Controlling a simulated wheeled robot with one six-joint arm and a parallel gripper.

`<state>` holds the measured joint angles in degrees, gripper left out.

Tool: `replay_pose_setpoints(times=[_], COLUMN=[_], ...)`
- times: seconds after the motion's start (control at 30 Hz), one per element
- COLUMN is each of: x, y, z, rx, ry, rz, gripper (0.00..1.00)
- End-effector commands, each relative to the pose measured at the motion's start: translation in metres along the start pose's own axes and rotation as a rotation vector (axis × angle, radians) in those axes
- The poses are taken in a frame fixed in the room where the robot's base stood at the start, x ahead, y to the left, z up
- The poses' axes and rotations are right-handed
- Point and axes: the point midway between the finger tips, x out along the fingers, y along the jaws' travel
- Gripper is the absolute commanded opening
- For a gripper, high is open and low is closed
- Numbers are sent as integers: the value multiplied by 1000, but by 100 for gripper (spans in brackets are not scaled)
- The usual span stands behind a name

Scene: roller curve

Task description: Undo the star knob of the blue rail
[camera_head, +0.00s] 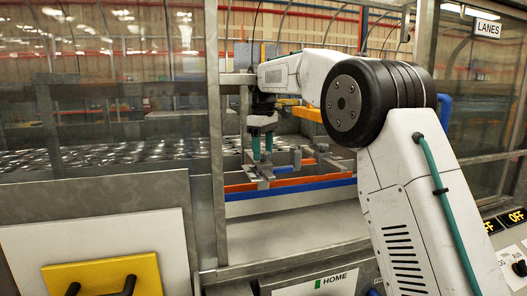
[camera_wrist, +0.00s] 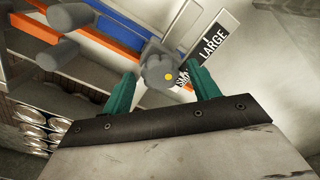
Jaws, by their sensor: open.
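The fingers stand apart on either side of the knob, and I see no clear contact. The blue rail (camera_wrist: 119,36) runs beside an orange rail (camera_wrist: 92,31) toward the knob. In the head view, my gripper (camera_head: 262,156) points down over grey clamp parts, and the blue rail (camera_head: 295,190) lies in front of the orange rail (camera_head: 247,187). The fingers partly hide what is below them there.
More grey posts (camera_wrist: 57,54) stand at the left in the wrist view. A LARGE and SMALL label (camera_wrist: 213,40) lies beside the knob. Metal cans (camera_wrist: 35,131) are at the lower left. In the head view, a grey frame post (camera_head: 215,130) stands left of my gripper.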

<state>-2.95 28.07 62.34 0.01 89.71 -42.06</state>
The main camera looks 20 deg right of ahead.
Motion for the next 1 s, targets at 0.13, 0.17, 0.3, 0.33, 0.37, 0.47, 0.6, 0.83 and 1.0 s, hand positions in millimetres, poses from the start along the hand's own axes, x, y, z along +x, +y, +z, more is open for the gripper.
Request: replay_pose_setpoints(times=[0.13,0.17,0.3,0.33,0.37,0.47,0.6,0.83,1.0], x=[-22,-28,-52,-56,-59,-68,-72,-73,-82], y=[0,1,0,0,0,0,0,-1,-14], z=[0,-1,-1,-1,-1,-1,0,0,16], rx=[0,0,-1,-1,-1,-1,-1,0,36], ry=[2,2,2,1,1,0,-1,-1,5], rz=[2,2,2,1,1,-1,-1,-1,5], gripper=[60,60,60,60,60,60,60,60,60])
